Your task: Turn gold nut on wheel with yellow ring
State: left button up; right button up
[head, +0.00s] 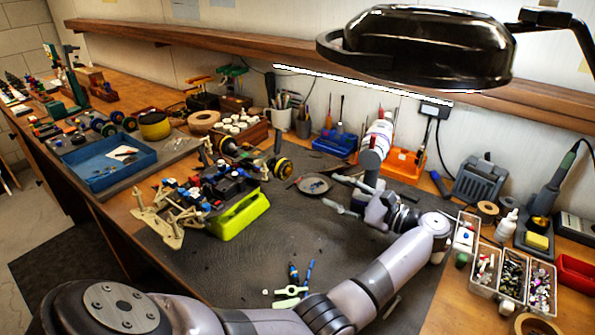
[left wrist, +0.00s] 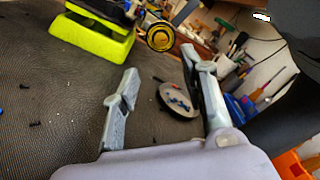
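A black wheel with a yellow ring (head: 282,168) stands at the right end of the car's far axle. In the left wrist view the same wheel (left wrist: 160,37) faces me, with a gold centre where the nut sits. The car chassis (head: 207,190) rests on a lime-green stand (head: 240,214). Another yellow-ringed wheel (head: 228,146) shows further left. My left gripper (head: 333,193) is to the right of the wheel, fingers pointing left toward it. My right gripper is not in view.
A small round dish (head: 314,184) lies on the dark mat close to my left gripper. Blue-handled tools (head: 293,275) lie nearer the front. Clear part boxes (head: 512,277) stand at right, and a black lamp (head: 420,45) hangs above. The mat's middle is mostly free.

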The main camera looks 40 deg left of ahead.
aim_at(291, 172)
pick_arm(q)
jog(key=a, duration=0.8)
jog(key=s+a, duration=0.1)
jog(key=a, duration=0.3)
jog(key=shift+s+a+f, duration=0.1)
jog(key=shift+a, duration=0.3)
jog(key=shift+c, duration=0.4)
grip_shut()
